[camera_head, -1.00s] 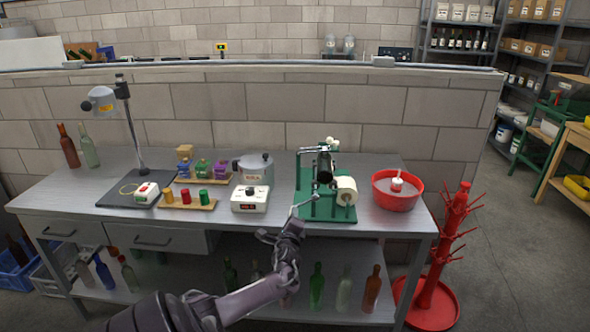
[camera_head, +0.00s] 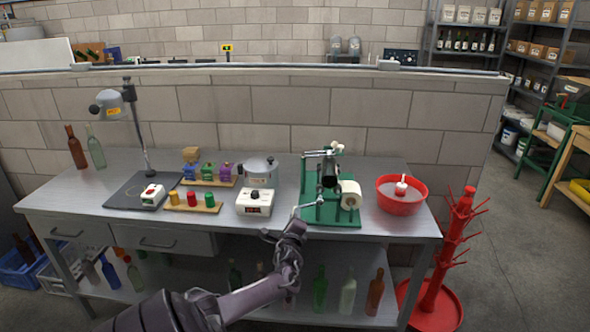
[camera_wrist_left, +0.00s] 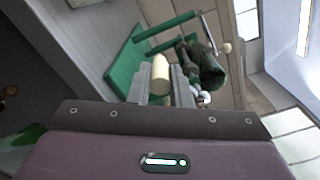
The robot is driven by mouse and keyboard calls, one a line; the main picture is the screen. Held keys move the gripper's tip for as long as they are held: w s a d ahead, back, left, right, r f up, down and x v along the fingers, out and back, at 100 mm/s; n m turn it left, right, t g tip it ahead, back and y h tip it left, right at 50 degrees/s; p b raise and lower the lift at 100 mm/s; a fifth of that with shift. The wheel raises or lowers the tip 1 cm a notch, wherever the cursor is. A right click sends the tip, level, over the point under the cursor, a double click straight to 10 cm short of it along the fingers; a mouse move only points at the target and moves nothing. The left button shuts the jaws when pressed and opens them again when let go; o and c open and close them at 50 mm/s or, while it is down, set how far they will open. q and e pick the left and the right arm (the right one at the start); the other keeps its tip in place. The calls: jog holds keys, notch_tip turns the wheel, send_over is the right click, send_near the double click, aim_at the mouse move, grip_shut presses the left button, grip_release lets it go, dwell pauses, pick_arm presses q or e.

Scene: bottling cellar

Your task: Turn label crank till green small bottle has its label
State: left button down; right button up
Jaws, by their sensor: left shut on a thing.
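The green labelling machine (camera_head: 345,218) stands on the steel bench, with a small dark green bottle (camera_head: 329,178) lying in it. I see no label on the bottle, but its far side is hidden. A pale label roll (camera_head: 350,197) sits at the machine's right. The crank arm (camera_head: 308,206) reaches out at the machine's front left. My left gripper (camera_head: 294,216) is shut at its outer end, on the crank handle, which my fingers mostly hide. The wrist view shows the fingers (camera_wrist_left: 166,86), a cream cylinder (camera_wrist_left: 160,74) by them and the dark bottle (camera_wrist_left: 210,70).
A red bowl (camera_head: 402,206) stands right of the machine. A white control box (camera_head: 254,203) and a steel pot (camera_head: 259,172) stand to its left. A red bottle rack (camera_head: 455,235) stands on the floor beyond the bench's right end.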

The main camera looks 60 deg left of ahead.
pick_arm(q)
jog(key=shift+a+r, duration=0.15)
jog(key=c, duration=1.3)
grip_release()
jog(key=shift+s, duration=0.15)
jog(key=shift+c, duration=0.2)
jog(key=shift+s+d, duration=0.2)
jog(key=shift+d, duration=0.3)
jog(key=v, duration=0.6)
jog(key=shift+s+d, duration=0.2)
jog(key=shift+s, duration=0.15)
